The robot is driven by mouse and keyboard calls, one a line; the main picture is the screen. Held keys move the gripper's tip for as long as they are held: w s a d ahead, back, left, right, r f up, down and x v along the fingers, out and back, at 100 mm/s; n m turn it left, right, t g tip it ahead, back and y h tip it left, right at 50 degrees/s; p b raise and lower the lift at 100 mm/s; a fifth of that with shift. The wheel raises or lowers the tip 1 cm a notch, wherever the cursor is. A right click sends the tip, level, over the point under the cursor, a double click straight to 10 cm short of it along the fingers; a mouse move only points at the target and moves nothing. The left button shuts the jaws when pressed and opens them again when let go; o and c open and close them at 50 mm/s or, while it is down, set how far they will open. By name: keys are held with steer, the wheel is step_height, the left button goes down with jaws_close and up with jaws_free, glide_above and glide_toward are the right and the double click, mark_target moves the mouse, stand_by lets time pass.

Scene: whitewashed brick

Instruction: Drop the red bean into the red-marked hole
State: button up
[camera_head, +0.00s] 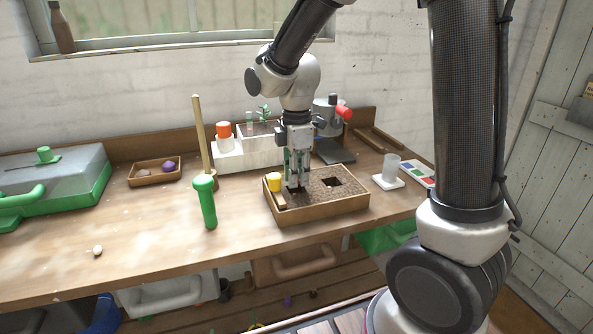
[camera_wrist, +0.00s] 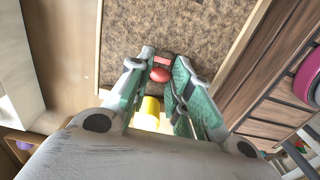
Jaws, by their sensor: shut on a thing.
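My gripper (camera_head: 297,187) points down over the left part of a wooden tray of brown soil (camera_head: 350,203). In the wrist view its fingertips (camera_wrist: 162,76) are closed around the red bean (camera_wrist: 160,75), a small glossy red oval. A small red mark (camera_wrist: 162,60) shows on the soil just beyond the bean. The hole by this mark cannot be made out; the fingers and bean may cover it. How high the bean is above the soil is hard to tell. In the head view the fingers hide the bean.
A yellow cylinder (camera_head: 274,182) stands at the tray's left end, close to my gripper. A dark square (camera_head: 331,182) lies on the soil to the right.

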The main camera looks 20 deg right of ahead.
mark_target(306, 193)
stand_by(0.3)
steer(key=o, duration=0.8)
step_height(306, 193, up, 12)
steer(key=s+d+m+t, duration=0.1)
steer(key=s+d+m, duration=0.4)
steer(key=s+m, duration=0.1)
steer(key=s+d+m+t, duration=0.2)
steer(key=s+d+m, duration=0.3)
steer(key=s+m, duration=0.1)
steer(key=s+d+r+m+t, duration=0.1)
steer(key=s+d+m, duration=0.3)
steer(key=s+m, duration=0.2)
steer(key=shift+s+d, duration=0.4)
steer(key=shift+s, duration=0.1)
